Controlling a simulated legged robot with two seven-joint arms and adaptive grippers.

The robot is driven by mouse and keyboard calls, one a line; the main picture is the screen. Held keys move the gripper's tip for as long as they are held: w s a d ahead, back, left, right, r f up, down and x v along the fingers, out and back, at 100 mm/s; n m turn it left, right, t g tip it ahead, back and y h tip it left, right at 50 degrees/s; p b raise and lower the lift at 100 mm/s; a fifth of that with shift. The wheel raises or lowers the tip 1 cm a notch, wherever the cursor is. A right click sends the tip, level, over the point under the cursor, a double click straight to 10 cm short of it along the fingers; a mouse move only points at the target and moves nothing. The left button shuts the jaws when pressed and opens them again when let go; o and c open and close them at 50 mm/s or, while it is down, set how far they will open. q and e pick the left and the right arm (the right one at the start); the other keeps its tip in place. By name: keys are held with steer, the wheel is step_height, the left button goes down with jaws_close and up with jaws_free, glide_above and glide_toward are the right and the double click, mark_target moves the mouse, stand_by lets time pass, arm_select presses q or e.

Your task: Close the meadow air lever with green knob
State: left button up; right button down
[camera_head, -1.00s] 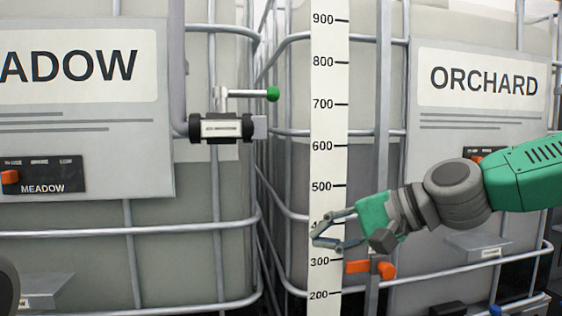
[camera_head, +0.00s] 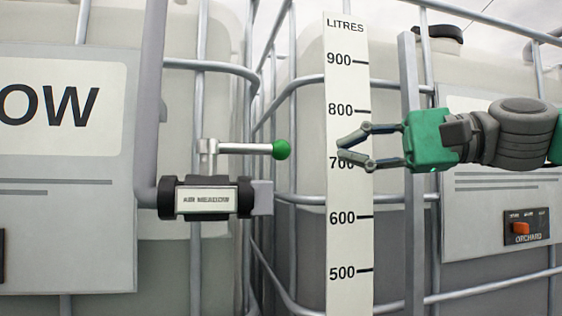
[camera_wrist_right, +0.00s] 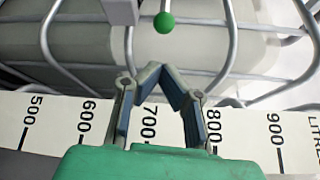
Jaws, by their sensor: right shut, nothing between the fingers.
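The air lever (camera_head: 240,148) is a grey bar on top of the valve body, lying level and pointing right. Its green knob (camera_head: 282,150) is at the right end. The valve (camera_head: 207,198) has black end collars and a label reading AIR MEADOW. My right gripper (camera_head: 341,149) is to the right of the knob at about its height, apart from it, and points left. Its fingertips are together with nothing between them. In the right wrist view the green knob (camera_wrist_right: 164,22) shows beyond the fingertips (camera_wrist_right: 165,72). My left gripper is not in view.
A white litre scale (camera_head: 347,240) stands upright behind my right gripper. A grey post (camera_head: 412,215) is beside it. Caged totes stand left and right. The ORCHARD panel with an orange switch (camera_head: 520,228) is at right. A grey pipe (camera_head: 150,90) rises left of the valve.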

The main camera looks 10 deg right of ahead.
mark_target(288, 155)
steer(key=shift+b+x, duration=0.8)
steer(key=shift+x, duration=3.75)
steer(key=shift+s, duration=0.1)
